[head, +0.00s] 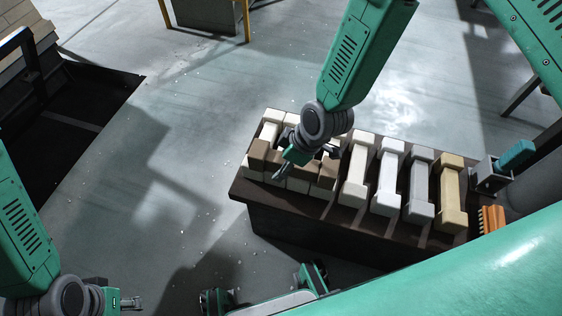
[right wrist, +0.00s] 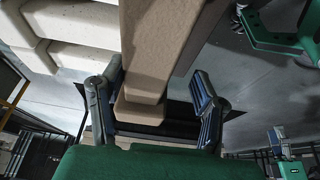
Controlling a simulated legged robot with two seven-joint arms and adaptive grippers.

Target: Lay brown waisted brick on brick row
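My right gripper (head: 296,160) is down over the left part of a group of bricks on a dark car deck (head: 340,228). In the right wrist view its two fingers (right wrist: 158,92) stand apart, with a tan-brown waisted brick (right wrist: 155,45) between them. The left finger is close to the brick and a gap shows at the right finger. Brown block ends (head: 258,154) show beside the gripper in the head view, above paler bricks; the gripper hides part of them. My left gripper (head: 130,302) is low at the left, away from the bricks; its finger gap is unclear.
Right of my gripper lie a cream brick (head: 354,176), a white brick (head: 387,180), a grey brick (head: 418,188) and a yellow brick (head: 450,192). An orange brush (head: 491,218) and a teal-handled tool (head: 513,155) are at the right end. Floor left of the car is clear.

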